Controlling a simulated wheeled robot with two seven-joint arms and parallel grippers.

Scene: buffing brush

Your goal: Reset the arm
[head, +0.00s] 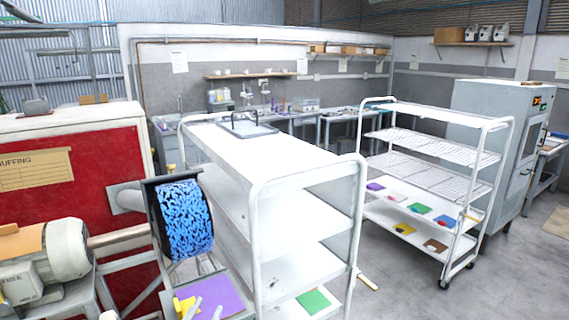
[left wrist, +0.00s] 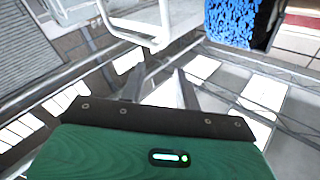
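A blue buffing brush (head: 185,219) is on the machine shaft, above the gripper in the head view. The brush also shows at the top right of the left wrist view (left wrist: 231,22). My right gripper is in neither view.
A white shelf cart (head: 262,165) stands right of the brush. A yellow item (head: 183,305) lies on the purple mat (head: 222,291). The red buffing machine (head: 105,165) and its motor (head: 62,250) are at left. Another rack (head: 440,118) stands further right, with clear floor (head: 520,275) beside it.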

